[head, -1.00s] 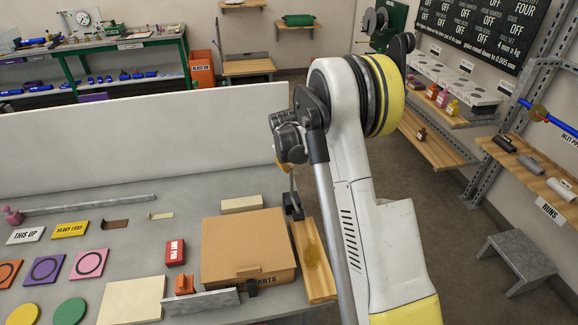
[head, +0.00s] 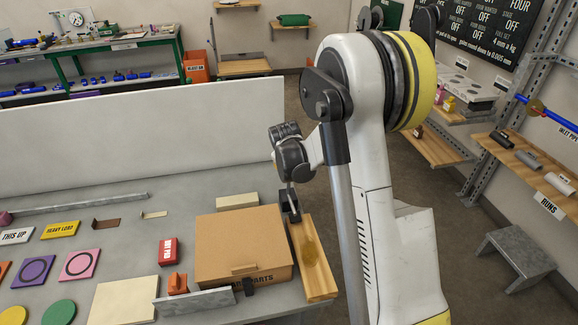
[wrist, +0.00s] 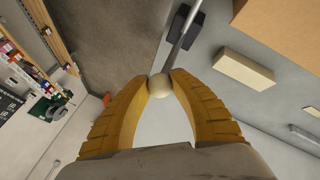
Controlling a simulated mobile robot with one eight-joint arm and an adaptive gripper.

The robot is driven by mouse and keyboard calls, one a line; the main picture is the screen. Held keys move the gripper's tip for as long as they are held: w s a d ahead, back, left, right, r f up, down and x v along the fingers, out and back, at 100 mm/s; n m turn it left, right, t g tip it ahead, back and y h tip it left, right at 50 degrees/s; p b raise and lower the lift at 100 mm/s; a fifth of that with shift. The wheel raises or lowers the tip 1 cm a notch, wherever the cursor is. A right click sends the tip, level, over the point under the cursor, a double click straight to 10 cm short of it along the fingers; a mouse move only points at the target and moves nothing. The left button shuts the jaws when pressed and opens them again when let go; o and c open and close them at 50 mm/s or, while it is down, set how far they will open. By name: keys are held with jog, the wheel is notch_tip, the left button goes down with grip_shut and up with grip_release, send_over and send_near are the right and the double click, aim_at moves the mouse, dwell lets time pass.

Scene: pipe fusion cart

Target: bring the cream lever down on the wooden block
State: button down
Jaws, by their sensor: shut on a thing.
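The cream lever's round knob (wrist: 159,87) is between the yellow fingertips of my gripper (wrist: 160,80), which is shut on it. A thin metal rod (wrist: 182,38) runs from the knob to a dark base. In the head view the dark lever base (head: 289,207) stands by the box's back right corner. The rod rises from it, and my wrist hides the knob there. A light wooden board (head: 310,262) with a darker round patch lies right of the box. A pale block (head: 237,201) lies behind the box; it also shows in the wrist view (wrist: 243,68). I cannot tell which is the wooden block.
A cardboard box (head: 238,243) stands left of the board. A metal plate (head: 198,302), an orange piece (head: 178,283) and a red box (head: 168,251) are near the front. Coloured tiles lie at the left. A grey step (head: 518,262) stands on the floor at the right.

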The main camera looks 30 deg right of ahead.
jog(key=c, duration=1.1)
grip_release()
jog(key=shift+s+a, duration=0.1)
jog(key=shift+s, duration=0.15)
jog(key=v, duration=1.2)
jog(key=s+a+f+m+y+b, duration=0.1)
jog(key=s+a+b, duration=0.3)
jog(key=s, duration=0.4)
jog(key=s+a+f+m+t+y+b, duration=0.1)
jog(key=s+a+f+b, duration=0.3)
jog(key=s, duration=0.5)
jog(key=s+a+f+m+y+b, duration=0.1)
jog(key=s+a+f+b, duration=0.1)
jog(key=s+a+b, duration=0.3)
jog(key=shift+s+a+f+y, duration=0.1)
jog(key=shift+s+a+y, duration=0.1)
jog(key=shift+s+a, duration=0.55)
jog(key=shift+s+a+f+y, duration=0.2)
jog(key=shift+s+a, duration=0.3)
jog(key=shift+s, duration=0.5)
